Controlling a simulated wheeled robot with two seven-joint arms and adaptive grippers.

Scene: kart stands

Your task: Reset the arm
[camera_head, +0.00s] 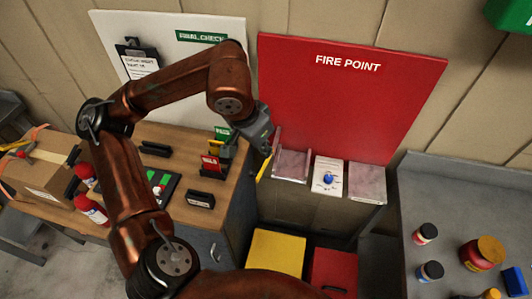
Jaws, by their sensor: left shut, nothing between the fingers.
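My left arm (130,200), copper-brown, rises from the bottom of the head view, bends at the upper left and reaches right across the wooden cabinet. My left gripper (267,146), dark grey, hangs at the arm's end in front of the lower left edge of the red panel. It is shut and empty. A thin yellow strip shows just below its fingertips; I cannot tell what it belongs to. My right gripper is not in view.
The wooden cabinet top (180,140) holds a red card stand (211,164) and dark holders. A grey table (450,190) with jars is right. A yellow box (275,253) is low in front.

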